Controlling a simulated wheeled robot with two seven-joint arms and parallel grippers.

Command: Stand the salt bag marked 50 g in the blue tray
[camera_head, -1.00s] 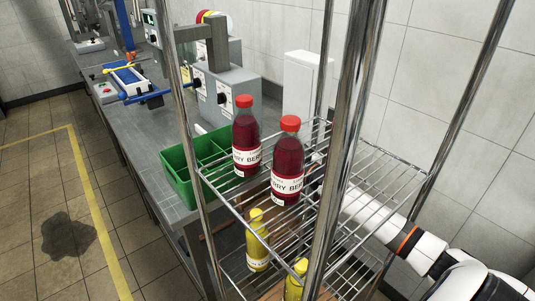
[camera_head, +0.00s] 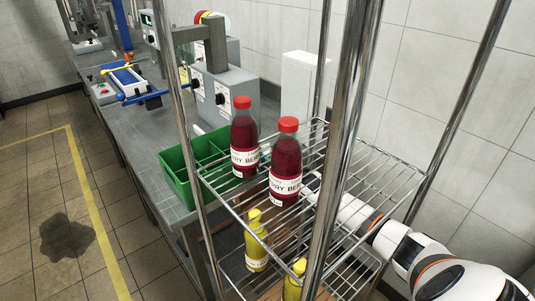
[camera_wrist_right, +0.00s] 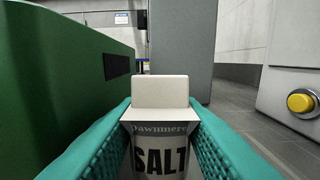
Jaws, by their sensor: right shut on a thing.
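In the right wrist view, my right gripper (camera_wrist_right: 160,130) is shut on a pale bag printed SALT (camera_wrist_right: 158,155). The bag is upright between the teal fingers, with its folded white top showing. Its lower part is out of frame and I see no weight mark. In the head view, my right arm reaches in from the right behind the wire rack; the gripper and bag are hidden there. A blue item (camera_head: 127,77) with a pale middle lies on the far bench; I cannot tell whether it is the blue tray. My left gripper is not in view.
A wire rack (camera_head: 385,182) with chrome posts stands in front, holding two red-capped bottles (camera_head: 286,170) above and yellow bottles (camera_head: 256,242) below. A green divided crate (camera_head: 180,178) and grey machine (camera_head: 225,95) are on the bench. The wrist view shows a yellow button (camera_wrist_right: 300,103) at right.

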